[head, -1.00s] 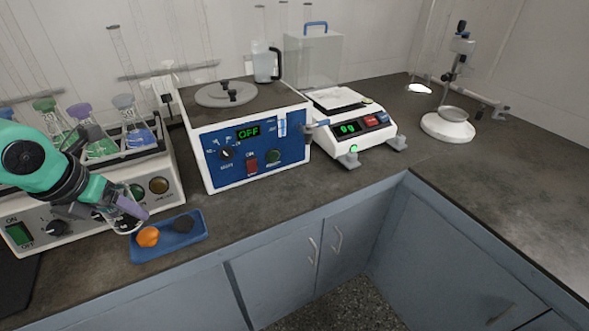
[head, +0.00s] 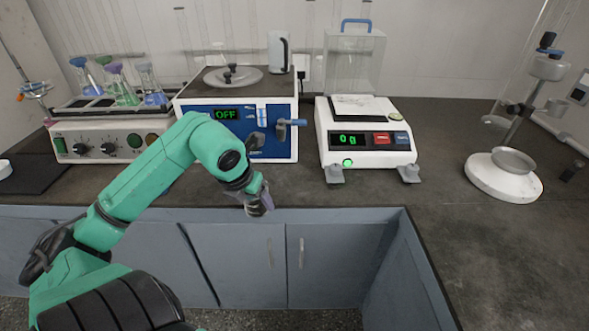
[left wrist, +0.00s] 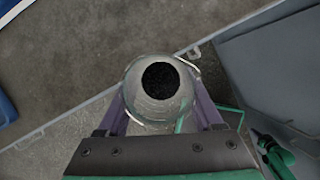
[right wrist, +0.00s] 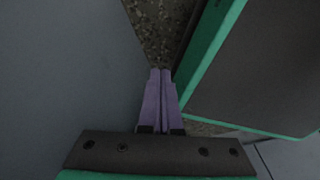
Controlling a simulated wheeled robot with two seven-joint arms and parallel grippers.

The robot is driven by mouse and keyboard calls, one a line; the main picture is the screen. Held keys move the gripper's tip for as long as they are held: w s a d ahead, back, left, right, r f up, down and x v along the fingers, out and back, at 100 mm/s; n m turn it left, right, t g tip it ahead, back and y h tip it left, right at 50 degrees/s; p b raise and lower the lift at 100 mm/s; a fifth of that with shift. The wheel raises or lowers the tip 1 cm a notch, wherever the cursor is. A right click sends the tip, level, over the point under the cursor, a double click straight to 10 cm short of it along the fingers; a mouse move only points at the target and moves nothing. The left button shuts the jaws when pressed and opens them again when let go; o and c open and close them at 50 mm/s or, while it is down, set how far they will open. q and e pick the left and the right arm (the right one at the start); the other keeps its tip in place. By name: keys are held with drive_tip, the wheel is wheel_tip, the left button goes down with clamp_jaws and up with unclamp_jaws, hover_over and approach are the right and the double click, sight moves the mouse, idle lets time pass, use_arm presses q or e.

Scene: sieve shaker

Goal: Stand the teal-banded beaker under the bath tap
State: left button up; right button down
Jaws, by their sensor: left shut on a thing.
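My left gripper (head: 262,203) is shut on a clear glass beaker, seen from above in the left wrist view (left wrist: 133,82) between the two purple fingers. Its middle shows a dark round patch; I cannot make out a teal band. In the head view the beaker is small and mostly hidden by the gripper, in front of the counter's edge. The bath (head: 190,118) has a blue front, a round lid and an OFF display. Its tap (head: 282,129), with a blue lever, juts from the right front, above and beyond my left gripper. My right gripper (right wrist: 161,72) is shut and empty, low by grey panels.
A balance (head: 360,157) stands right of the bath, a flask shaker (head: 70,150) to its left. A white-based stand (head: 500,178) is at the far right. Bare counter (head: 300,188) lies in front of the bath and balance.

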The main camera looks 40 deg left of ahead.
sight(285, 174)
use_arm(q)
drive_tip(key=w, duration=0.2)
drive_tip(key=w+a+p, duration=0.1)
drive_tip(key=w, duration=0.2)
drive_tip(key=shift+w+a+r+p, duration=0.15)
drive_tip(key=shift+w+r+p, duration=0.15)
drive_tip(key=shift+w, duration=0.1)
drive_tip(key=shift+w+a, duration=0.15)
drive_tip(key=shift+w, duration=0.2)
drive_tip(key=w+p, duration=0.1)
drive_tip(key=w, duration=0.1)
drive_tip(key=w+a+p, duration=0.1)
drive_tip(key=w, duration=0.1)
drive_tip(key=shift+f, duration=0.15)
drive_tip(key=w, duration=0.1)
drive_tip(key=w+a+p, duration=0.1)
drive_tip(key=w, duration=0.1)
drive_tip(key=shift+w, duration=0.25)
drive_tip(key=shift+w+f+p, duration=0.1)
drive_tip(key=shift+f+p, duration=0.15)
drive_tip(key=shift+p, duration=0.25)
drive_tip(key=shift+f+b, duration=0.3)
drive_tip(key=shift+f, duration=0.05)
drive_tip(key=o, duration=1.4)
drive_tip(key=shift+r, duration=0.15)
